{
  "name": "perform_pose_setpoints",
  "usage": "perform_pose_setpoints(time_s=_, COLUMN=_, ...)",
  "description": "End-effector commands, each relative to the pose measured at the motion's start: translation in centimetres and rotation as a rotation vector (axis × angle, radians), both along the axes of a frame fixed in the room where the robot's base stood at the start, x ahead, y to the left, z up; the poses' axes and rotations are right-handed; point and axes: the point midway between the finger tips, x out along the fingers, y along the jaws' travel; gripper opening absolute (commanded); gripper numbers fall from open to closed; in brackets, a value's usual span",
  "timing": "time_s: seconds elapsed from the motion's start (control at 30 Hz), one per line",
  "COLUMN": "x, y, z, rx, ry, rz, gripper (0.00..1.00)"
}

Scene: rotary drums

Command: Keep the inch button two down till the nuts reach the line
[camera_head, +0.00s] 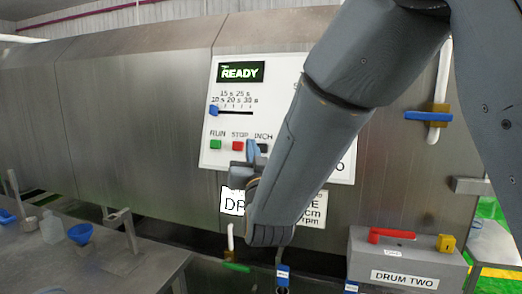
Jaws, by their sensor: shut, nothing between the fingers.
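The white control panel (212,148) faces me on the steel drum housing, and its display (240,72) reads READY. The dark button under the label INCH (263,148) is partly covered. My gripper (251,152) is shut, with its blue tip up against the panel just left of or over that button. I cannot tell whether it presses the button. My arm hides the panel's right part and most of its lower label; only a final O shows at the lower right. No nuts and no line can be made out.
A green RUN button (215,144) and a red STOP button (238,146) sit left of INCH, below a blue slider (213,110). A grey DRUM TWO box (365,262) with a red handle (391,235) stands lower right. A metal bench (150,262) with a blue funnel (80,233) is lower left.

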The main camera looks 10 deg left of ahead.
Motion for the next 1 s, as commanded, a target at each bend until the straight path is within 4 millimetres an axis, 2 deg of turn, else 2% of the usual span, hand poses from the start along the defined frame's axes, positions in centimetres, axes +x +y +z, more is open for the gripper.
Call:
perform_pose_setpoints(time_s=0.2, x=2.9, y=-0.3, z=-1.2, rx=-0.002, ry=0.001, rz=-0.003, gripper=0.0)
perform_pose_setpoints(time_s=0.43, x=5.0, y=-0.4, z=-2.0, rx=-0.001, ry=0.001, rz=-0.001, gripper=0.0)
perform_pose_setpoints(time_s=0.63, x=5.7, y=-0.5, z=-2.1, rx=0.0, ry=0.0, rz=-0.001, gripper=0.0)
perform_pose_setpoints(time_s=1.0, x=5.8, y=-0.5, z=-2.1, rx=-0.001, ry=0.001, rz=0.0, gripper=0.0)
